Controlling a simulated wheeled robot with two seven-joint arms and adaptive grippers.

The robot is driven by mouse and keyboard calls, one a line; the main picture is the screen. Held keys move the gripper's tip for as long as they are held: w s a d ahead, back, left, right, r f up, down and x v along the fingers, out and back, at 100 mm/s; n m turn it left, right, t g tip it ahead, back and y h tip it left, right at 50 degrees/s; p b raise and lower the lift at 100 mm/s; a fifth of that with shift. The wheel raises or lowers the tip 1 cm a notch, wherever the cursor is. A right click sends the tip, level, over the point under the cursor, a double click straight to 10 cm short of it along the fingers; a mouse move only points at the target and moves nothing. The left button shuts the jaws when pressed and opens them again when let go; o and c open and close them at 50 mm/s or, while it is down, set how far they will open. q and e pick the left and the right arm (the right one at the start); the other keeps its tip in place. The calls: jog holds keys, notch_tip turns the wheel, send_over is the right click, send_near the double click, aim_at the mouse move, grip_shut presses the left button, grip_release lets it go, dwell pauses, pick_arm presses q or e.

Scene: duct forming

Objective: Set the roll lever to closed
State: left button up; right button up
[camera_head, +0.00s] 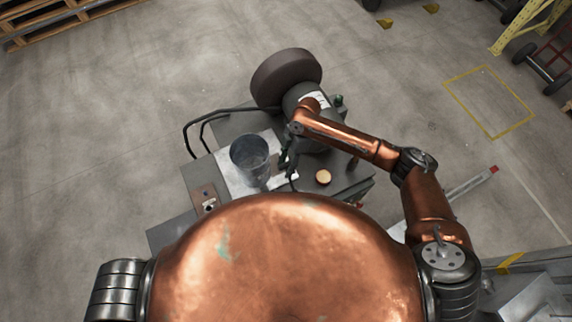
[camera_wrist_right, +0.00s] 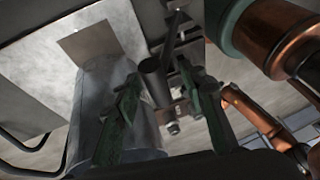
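My right gripper (camera_head: 287,160) reaches down over the machine's table, just right of the grey metal cylinder. In the right wrist view its two green fingers (camera_wrist_right: 160,88) are spread apart. A dark cylindrical grip with a thin rod, which looks like the roll lever (camera_wrist_right: 154,78), shows between the fingertips. I cannot tell whether either finger touches it. In the head view the lever is not clear behind my gripper. The lever's set position cannot be read. My left gripper is out of view.
The grey metal cylinder (camera_head: 250,158) stands on the machine table (camera_head: 190,178) and shows beside the left finger (camera_wrist_right: 88,105). A large dark wheel (camera_head: 285,76) is at the back. A round tan knob (camera_head: 323,177) is right of my gripper. Floor left is clear.

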jog(key=c, duration=0.7)
jog(key=shift+c, duration=1.4)
grip_shut()
pick_arm(q)
jog(key=shift+w, duration=0.25)
